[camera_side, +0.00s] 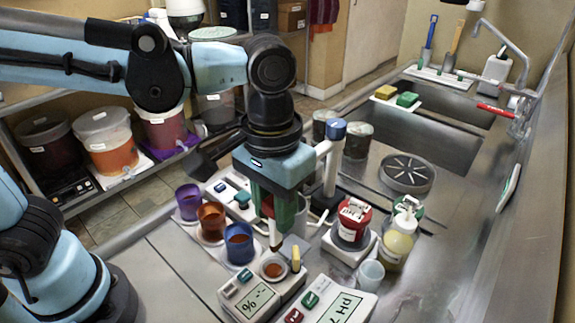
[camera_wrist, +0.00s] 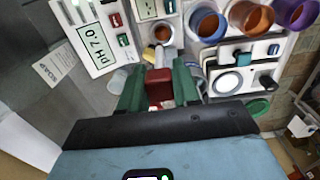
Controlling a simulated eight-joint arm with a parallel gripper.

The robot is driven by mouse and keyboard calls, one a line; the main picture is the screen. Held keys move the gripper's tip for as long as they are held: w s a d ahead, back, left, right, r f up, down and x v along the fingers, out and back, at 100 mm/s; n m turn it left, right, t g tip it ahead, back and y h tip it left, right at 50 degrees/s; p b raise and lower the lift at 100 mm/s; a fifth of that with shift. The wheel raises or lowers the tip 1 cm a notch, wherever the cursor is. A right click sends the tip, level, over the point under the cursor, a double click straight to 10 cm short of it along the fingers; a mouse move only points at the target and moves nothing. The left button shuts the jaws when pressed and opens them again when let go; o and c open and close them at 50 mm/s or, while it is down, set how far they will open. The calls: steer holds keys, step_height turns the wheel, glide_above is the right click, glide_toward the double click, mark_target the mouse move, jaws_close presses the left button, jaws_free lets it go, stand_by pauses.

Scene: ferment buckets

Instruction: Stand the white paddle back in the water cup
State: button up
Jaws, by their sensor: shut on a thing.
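My gripper (camera_side: 274,212) points down over the bench, its green fingers shut on the red grip of the white paddle (camera_side: 275,236). The paddle hangs nearly upright, its darker lower tip just above the reddish-brown well of the % meter (camera_side: 273,268); I cannot tell whether it touches. In the wrist view the red grip (camera_wrist: 159,85) is between my fingers and hides most of the paddle. A small translucent cup (camera_side: 370,274), seemingly the water cup, stands right of the % meter. It is partly hidden beside a finger in the wrist view (camera_wrist: 117,79).
The pH meter (camera_side: 341,303) lies in front of the cup. A red-topped jar (camera_side: 352,220) and yellow pump bottle (camera_side: 397,243) stand behind it. Purple, orange and blue cups (camera_side: 238,243) stand left of my gripper.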

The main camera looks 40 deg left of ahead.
steer(key=w+d+r, duration=0.1)
steer(key=w+d, duration=0.8)
steer(key=d, duration=0.4)
steer(key=shift+w+a+f, duration=0.1)
steer(key=shift+f, duration=2.4)
steer(key=shift+w+a+f, duration=0.1)
steer(key=shift+f, duration=2.4)
steer(key=o, duration=1.6)
step_height(320, 180, up, 6)
